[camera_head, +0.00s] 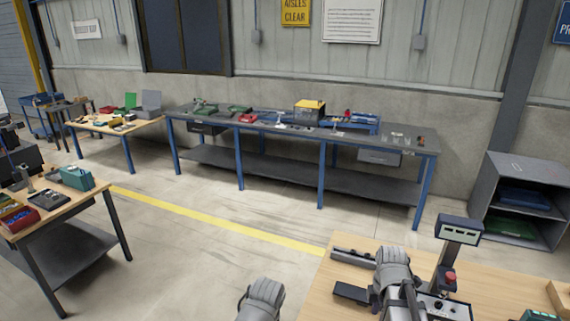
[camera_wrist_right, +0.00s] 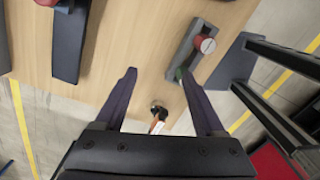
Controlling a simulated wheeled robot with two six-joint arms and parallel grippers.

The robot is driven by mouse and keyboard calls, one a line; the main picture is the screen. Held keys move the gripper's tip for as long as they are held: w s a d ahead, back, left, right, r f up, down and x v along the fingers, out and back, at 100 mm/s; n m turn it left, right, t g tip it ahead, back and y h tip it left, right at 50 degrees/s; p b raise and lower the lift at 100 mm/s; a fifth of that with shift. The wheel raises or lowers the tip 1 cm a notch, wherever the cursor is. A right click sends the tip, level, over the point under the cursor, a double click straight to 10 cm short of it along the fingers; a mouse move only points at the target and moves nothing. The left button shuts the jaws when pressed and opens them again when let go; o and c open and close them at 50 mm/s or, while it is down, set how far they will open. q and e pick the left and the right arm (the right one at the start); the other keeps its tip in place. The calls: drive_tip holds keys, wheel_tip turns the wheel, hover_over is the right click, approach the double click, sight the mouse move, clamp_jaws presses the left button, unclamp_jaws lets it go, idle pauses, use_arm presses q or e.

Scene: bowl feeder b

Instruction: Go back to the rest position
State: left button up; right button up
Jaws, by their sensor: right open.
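In the right wrist view, my right gripper (camera_wrist_right: 157,76) is open, with its two dark fingers spread and nothing held between them. It is over a wooden tabletop (camera_wrist_right: 128,30). A small orange and black item (camera_wrist_right: 157,120) shows between the fingers, near the palm; whether it lies on the table is unclear. In the head view, my right arm's grey links are above the wooden bench (camera_head: 488,268) at lower right, and the fingers are not clear. A grey part of my left arm shows at the bottom centre. My left gripper's fingers are out of the picture.
A device with a display (camera_head: 461,229) and red button stands beside my right arm. A black plate (camera_head: 350,293) lies on the bench's left side. A long blue-legged workbench (camera_head: 300,133) stands at the wall. Open floor with a yellow line (camera_head: 215,220) lies between.

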drive_tip(key=s+a+f+m+b, duration=0.2)
drive_tip(key=s+a+m, duration=0.1)
drive_tip(key=a, duration=0.3)
drive_tip(key=s+a+f+m+b, duration=0.1)
drive_tip(key=s+a+f+m, duration=0.1)
drive_tip(key=a+m, duration=0.4)
drive_tip(key=s+a+f+m+h+b, duration=0.1)
drive_tip(key=s+a+f+m+b, duration=0.1)
drive_tip(key=s+a+m, duration=0.2)
drive_tip(key=a, duration=0.3)
drive_tip(key=shift+s+a+m+b, duration=0.3)
drive_tip(key=shift+s+a+b, duration=0.05)
drive_tip(key=shift+a, duration=0.05)
